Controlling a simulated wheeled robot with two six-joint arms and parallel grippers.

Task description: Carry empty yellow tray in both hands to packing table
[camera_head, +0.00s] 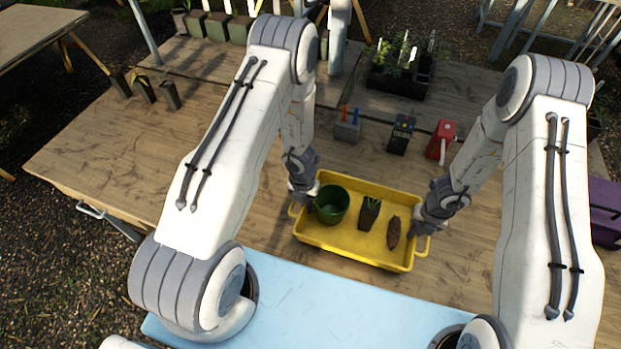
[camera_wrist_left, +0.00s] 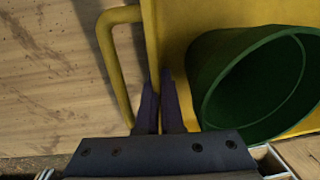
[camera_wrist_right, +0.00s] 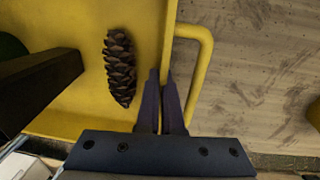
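The yellow tray (camera_head: 352,249) is on or just above the wooden table, near its front edge. It is not empty: it holds a green pot (camera_head: 332,204), a small dark pot with a plant (camera_head: 369,213) and a brown pine cone (camera_head: 393,232). My left gripper (camera_wrist_left: 160,98) is closed on the tray's left wall, beside the handle (camera_wrist_left: 112,60) and the green pot (camera_wrist_left: 262,85). My right gripper (camera_wrist_right: 160,98) is closed on the right wall, beside the other handle (camera_wrist_right: 204,70) and the pine cone (camera_wrist_right: 120,68). In the head view, my wrists partly hide both fingertips.
A light-blue surface (camera_head: 300,300) lies in front. A purple crate (camera_head: 605,212) is at right. The table's left is mostly clear.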

